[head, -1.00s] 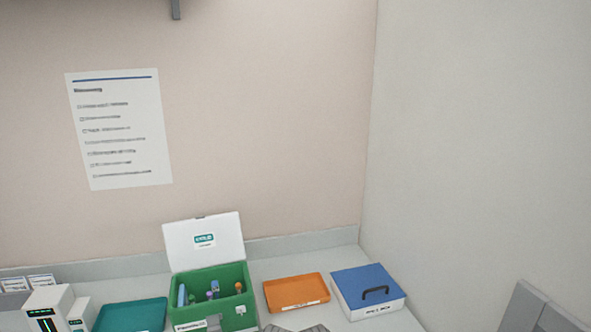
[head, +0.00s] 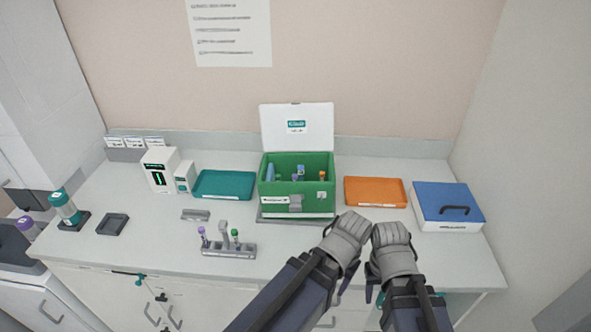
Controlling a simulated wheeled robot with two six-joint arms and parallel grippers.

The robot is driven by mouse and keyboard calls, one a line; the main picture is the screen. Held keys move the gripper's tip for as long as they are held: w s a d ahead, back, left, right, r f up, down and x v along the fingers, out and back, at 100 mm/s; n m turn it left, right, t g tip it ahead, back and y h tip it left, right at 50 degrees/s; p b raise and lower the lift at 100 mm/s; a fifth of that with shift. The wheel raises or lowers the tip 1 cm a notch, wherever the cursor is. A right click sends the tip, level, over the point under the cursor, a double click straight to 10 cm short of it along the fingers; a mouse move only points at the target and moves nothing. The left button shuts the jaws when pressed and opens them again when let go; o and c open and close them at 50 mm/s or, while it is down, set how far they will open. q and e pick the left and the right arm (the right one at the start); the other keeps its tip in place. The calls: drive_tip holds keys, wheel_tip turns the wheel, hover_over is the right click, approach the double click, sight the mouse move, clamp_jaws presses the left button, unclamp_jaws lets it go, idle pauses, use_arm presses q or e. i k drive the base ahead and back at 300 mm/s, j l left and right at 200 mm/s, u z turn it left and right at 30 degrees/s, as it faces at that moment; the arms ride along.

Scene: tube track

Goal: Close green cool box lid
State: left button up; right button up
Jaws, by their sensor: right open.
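The green cool box (head: 297,205) stands on the counter at the middle of the head view. Its white lid (head: 297,128) is up, leaning at the back edge, with a teal label facing me. Several tubes (head: 297,173) show inside the open box. My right gripper (head: 391,240) is open, in front of and to the right of the box, apart from it. My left gripper (head: 347,232) is beside it, nearer the box's front right corner; its jaws cannot be made out.
A teal tray (head: 224,184) lies left of the box. An orange tray (head: 375,192) and a blue-lidded box (head: 448,206) stand to the right. A tube rack (head: 229,250) is in front at the left. White devices (head: 161,170) stand farther left. Bare counter lies between them.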

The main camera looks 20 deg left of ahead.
sight(294, 127)
drive_tip(key=k+j, duration=0.1)
drive_tip(key=j, duration=0.55)
drive_tip(key=k+j+u, duration=0.1)
drive_tip(key=j, duration=0.55)
